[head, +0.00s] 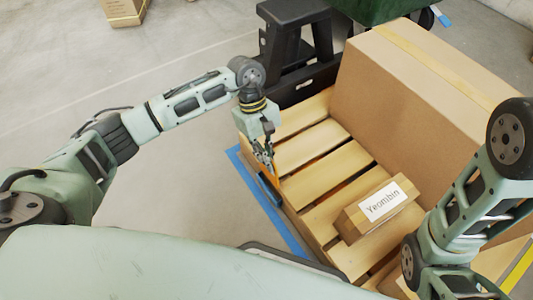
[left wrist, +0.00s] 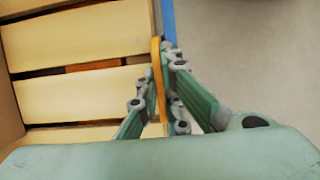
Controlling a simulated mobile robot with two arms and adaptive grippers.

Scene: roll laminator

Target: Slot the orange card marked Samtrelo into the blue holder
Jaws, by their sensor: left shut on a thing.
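The orange card (head: 269,167) is gripped by my left gripper (head: 265,157) at the near left edge of the pallet. In the left wrist view the card (left wrist: 160,80) stands edge-on between the two fingers, a thin orange strip. The blue holder (head: 268,189) is on the pallet's left side, just below the card in the head view. I cannot tell whether the card's lower edge touches the holder or is inside it. The Samtrelo marking cannot be read from these angles. My right arm comes in at the right, but its gripper is out of view.
A black pallet jack (head: 300,50) stands behind. Blue tape (head: 262,205) marks the floor beside the pallet.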

